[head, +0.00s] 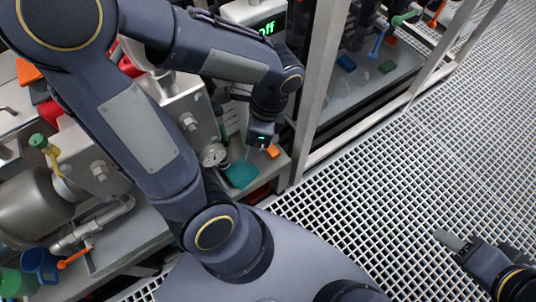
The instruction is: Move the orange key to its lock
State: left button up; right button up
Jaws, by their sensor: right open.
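A small orange block (272,151), which may be the orange key, lies on the grey shelf beside a flat teal piece (240,174). My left gripper (253,153) points down just to the left of the orange block. Its fingers are small and partly hidden, so I cannot tell whether they are open or what they touch. My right gripper (453,241) is open at the lower right, over the grated floor, far from the block. I cannot make out a lock for the orange key.
A pressure gauge (214,155) and steel vessel (32,207) stand left of my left gripper. A metal frame post (318,75) rises to the right of it. An orange-handled valve (75,258) is at lower left. The grated floor (400,180) is clear.

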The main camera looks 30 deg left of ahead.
pick_arm(q)
notch_tip(320, 180, down, 10)
jog(key=w+m+g+y+b, duration=0.1)
jog(key=w+m+y+b, duration=0.2)
jog(key=m+y+b, duration=0.3)
jog(key=m+t+y+b, duration=0.9)
jog(key=m+t+b, duration=0.25)
jog(key=m, duration=1.05)
send_near(277, 157)
jog(key=x, duration=0.3)
jog(key=shift+w+r+g, duration=0.15)
jog(key=shift+r+g, duration=0.2)
pick_arm(e)
notch_tip(277, 157, down, 20)
pick_arm(q)
jog(key=shift+a, duration=0.1)
pick_arm(e)
jog(key=shift+r, duration=0.1)
pick_arm(q)
jog(key=shift+x, duration=4.45)
pick_arm(e)
jog(key=shift+r, duration=0.2)
pick_arm(q)
jog(key=shift+f, duration=0.1)
jog(key=shift+p, duration=0.45)
pick_arm(e)
jog(key=shift+r, duration=0.25)
